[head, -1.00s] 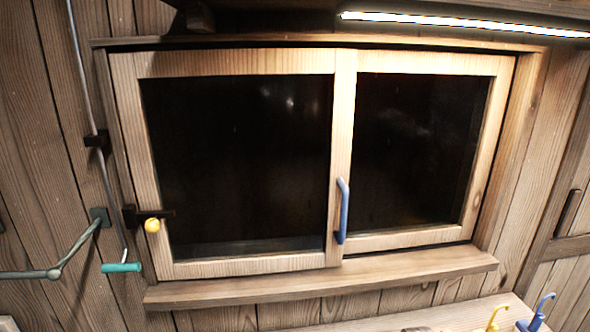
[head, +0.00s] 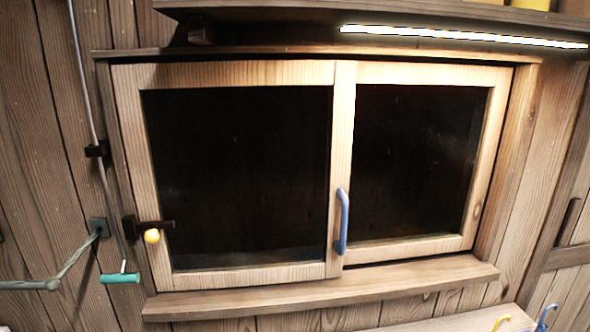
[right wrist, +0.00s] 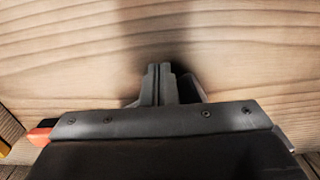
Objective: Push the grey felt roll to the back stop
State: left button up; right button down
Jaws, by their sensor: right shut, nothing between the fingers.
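The grey felt roll and the back stop do not show in either view. My right gripper (right wrist: 159,82) is in the right wrist view, its fingers together and empty, pointing at a pale wooden surface. A shadow falls on the wood beyond the fingertips. I cannot tell whether the fingers touch the wood. My left gripper is not in view.
A sill (head: 320,290) runs below. A rod with a teal grip (head: 120,278) hangs at left. A lit strip (head: 465,36) is above.

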jog(key=shift+w, duration=0.1)
dwell(0.5)
jog(key=shift+w+a+b, duration=0.2)
jog(key=shift+w+b, duration=0.4)
jog(key=shift+w, duration=0.65)
jog(key=shift+w+a+b, duration=0.15)
jog(key=shift+w+b, duration=0.45)
jog(key=shift+w, duration=0.65)
jog(key=shift+s+r+p, duration=0.15)
jog(key=shift+s+p, duration=0.05)
jog(key=shift+p, duration=0.3)
jog(key=shift+s+d+r+p, duration=0.1)
jog(key=shift+s+p, duration=0.25)
jog(key=shift+p, duration=0.2)
jog(key=shift+s+d+r+p, duration=0.1)
jog(key=shift+s+p, duration=0.25)
jog(key=shift+p, duration=0.15)
jog(key=shift+s, duration=0.4)
jog(key=shift+s+d+r, duration=0.1)
jog(key=shift+s+r, duration=0.05)
jog(key=shift+s, duration=0.55)
jog(key=shift+r, duration=0.15)
